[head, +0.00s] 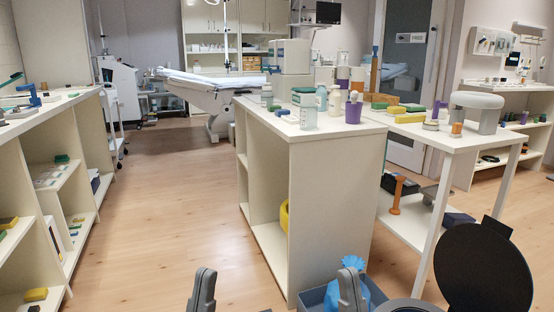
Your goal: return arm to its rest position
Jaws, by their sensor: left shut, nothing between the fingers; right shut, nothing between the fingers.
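My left gripper (202,289) shows at the bottom of the head view, left of centre. It is shut and empty, above the wooden floor. My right gripper (350,287) shows at the bottom, right of centre. It is also shut and empty, in front of a blue bag in the picture; I cannot tell whether they touch. Most of both arms is out of view. The motorised couch (202,80), with a pale top, stands far back in the room, well away from both grippers.
A white shelf unit (322,190) with bottles stands close ahead. A grey-blue bin (312,299) holds the blue bag (354,264). A round black lid (485,268) stands raised at lower right. Shelves (60,130) line the left. The floor (170,190) between is clear.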

